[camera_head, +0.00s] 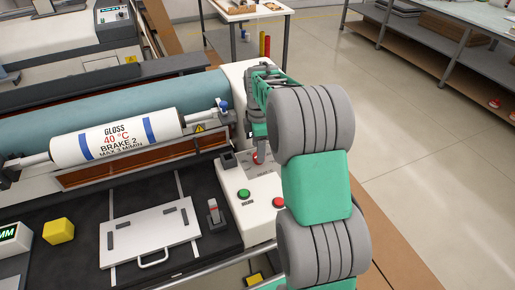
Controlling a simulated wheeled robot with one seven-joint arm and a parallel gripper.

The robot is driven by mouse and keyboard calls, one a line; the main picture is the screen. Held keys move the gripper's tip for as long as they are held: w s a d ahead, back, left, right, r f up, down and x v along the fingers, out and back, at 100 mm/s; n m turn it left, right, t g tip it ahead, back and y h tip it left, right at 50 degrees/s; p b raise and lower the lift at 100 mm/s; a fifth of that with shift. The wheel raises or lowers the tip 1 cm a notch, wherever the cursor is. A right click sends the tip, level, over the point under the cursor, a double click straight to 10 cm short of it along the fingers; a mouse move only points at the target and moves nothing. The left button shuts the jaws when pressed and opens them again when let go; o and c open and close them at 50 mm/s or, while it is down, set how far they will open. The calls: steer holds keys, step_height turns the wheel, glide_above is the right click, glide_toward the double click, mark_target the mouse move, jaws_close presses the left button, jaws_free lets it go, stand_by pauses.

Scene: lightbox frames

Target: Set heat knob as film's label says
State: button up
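The white film roll (117,137) with blue bands lies on its shaft at the left. Its label reads GLOSS, 40 °C in red, BRAKE 2, MAX 3 M/MIN. My gripper (258,148) points down over the white control panel (232,182) at the machine's right end. A red part (257,158), perhaps a knob, shows right at its fingertips; whether they touch it I cannot tell. The fingers are small and partly hidden by my arm, so their opening is unclear. No heat scale or pointer can be read in this view.
A green button (244,194) and a red button (278,202) sit on the panel, the red one close to my arm. A small lever switch (213,212), a white plate with a handle (150,232) and a yellow cube (59,231) are on the dark bed. Open floor lies at the right.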

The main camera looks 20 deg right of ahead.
steer(key=shift+f, duration=1.15)
jaws_close()
